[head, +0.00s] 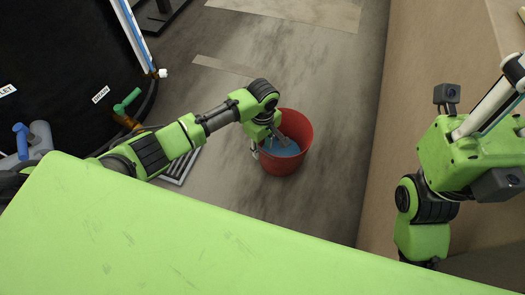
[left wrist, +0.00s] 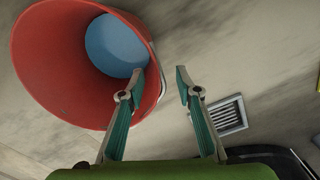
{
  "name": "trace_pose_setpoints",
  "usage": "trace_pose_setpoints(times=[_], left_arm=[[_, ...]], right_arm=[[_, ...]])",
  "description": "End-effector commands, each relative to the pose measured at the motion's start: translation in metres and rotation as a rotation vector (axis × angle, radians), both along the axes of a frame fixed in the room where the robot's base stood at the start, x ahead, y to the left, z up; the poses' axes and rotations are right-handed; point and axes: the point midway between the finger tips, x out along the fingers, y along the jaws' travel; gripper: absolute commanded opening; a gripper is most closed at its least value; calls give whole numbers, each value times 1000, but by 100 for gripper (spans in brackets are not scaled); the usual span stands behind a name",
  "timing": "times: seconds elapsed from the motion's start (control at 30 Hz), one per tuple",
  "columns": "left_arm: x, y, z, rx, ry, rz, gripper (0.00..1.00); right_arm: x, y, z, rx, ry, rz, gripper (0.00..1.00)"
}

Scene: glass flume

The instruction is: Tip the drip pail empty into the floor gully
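The drip pail (head: 307,126) is red, stands upright on the floor in the head view and holds blue water (head: 281,149). My left gripper (head: 283,140) is over the pail's left side. In the left wrist view the pail (left wrist: 45,75) fills the upper left, with the blue water (left wrist: 114,45) inside. My left gripper (left wrist: 160,74) is open there, one finger overlapping the pail's mouth and the other outside the rim; contact cannot be told. The floor gully's grate (head: 181,168) lies left of the pail, partly behind my arm; it also shows in the left wrist view (left wrist: 228,115).
A green drain valve (head: 127,101) and a blue-handled valve (head: 22,140) are at the left by a dark panel (head: 60,50). A tan wall (head: 410,80) stands right of the pail. Floor behind the pail is clear. My right arm is at the right, its fingers unseen.

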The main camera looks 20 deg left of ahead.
Motion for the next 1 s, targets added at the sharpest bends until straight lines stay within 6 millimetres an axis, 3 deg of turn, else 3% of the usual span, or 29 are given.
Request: trace_pose_setpoints(times=[0.2, 0.5, 0.77, 1.0], left_arm=[[1, 0, -12, -1, 0, 1, 31], [1, 0, -14, -2, -1, 0, 31], [1, 0, -14, -2, -1, 0, 0], [0, 0, -14, -1, 0, 0, 0]], right_arm=[[0, 0, 1, 0, 3, 0, 28], [0, 0, 0, 0, 3, 1, 28], [0, 0, 0, 0, 4, 1, 28], [0, 0, 0, 0, 4, 1, 28]])
